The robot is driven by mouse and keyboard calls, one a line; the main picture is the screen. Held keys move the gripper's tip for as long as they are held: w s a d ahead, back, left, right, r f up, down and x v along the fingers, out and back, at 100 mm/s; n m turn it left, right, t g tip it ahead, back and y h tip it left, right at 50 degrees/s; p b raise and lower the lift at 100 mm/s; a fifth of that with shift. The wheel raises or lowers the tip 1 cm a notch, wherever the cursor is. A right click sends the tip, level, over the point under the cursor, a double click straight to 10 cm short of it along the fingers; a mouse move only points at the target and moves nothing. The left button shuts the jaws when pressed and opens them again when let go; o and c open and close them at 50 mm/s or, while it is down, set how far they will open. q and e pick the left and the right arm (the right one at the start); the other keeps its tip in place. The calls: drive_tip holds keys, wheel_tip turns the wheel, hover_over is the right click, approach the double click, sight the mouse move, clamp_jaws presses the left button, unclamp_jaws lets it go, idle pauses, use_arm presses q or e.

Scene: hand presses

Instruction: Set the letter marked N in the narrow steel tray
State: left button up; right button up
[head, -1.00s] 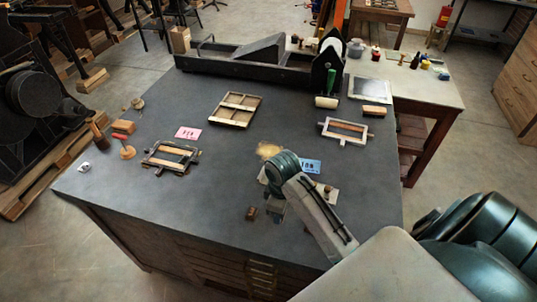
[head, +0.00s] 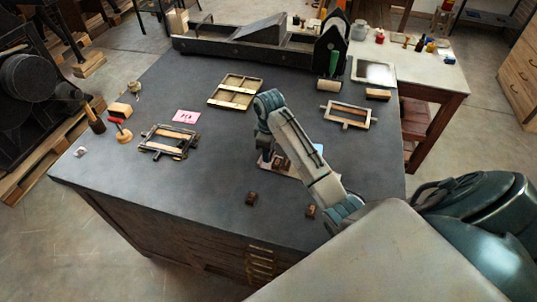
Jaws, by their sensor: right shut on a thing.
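My right gripper (head: 268,161) is over the right part of the bench, low by a pale narrow tray (head: 292,174). It is shut on what looks like a small letter block, mostly hidden by the wrist. Small dark brown blocks (head: 281,162) show close beside the gripper, at the tray; I cannot tell whether they stand in it. One loose brown block (head: 250,198) lies on the bench in front of the tray, and another (head: 311,211) lies close to my right forearm. No letter marking is readable. My left gripper is out of view.
A wooden divided tray (head: 235,91), two frames (head: 168,141) (head: 348,114) and a pink card (head: 186,116) lie on the bench. A blue card (head: 318,148) is partly behind my arm. A long black press (head: 250,52) spans the back. The front left bench is clear.

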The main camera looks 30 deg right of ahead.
drive_tip(key=shift+w+d+r, duration=0.1)
drive_tip(key=shift+w, duration=0.15)
wheel_tip(320, 180, down, 3)
drive_tip(key=shift+w+f+p, duration=0.1)
drive_tip(key=shift+p, duration=1.1)
drive_tip(key=shift+f, duration=0.25)
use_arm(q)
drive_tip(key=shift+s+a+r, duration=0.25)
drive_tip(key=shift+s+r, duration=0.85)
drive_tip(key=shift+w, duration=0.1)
use_arm(e)
drive_tip(key=shift+f, duration=0.1)
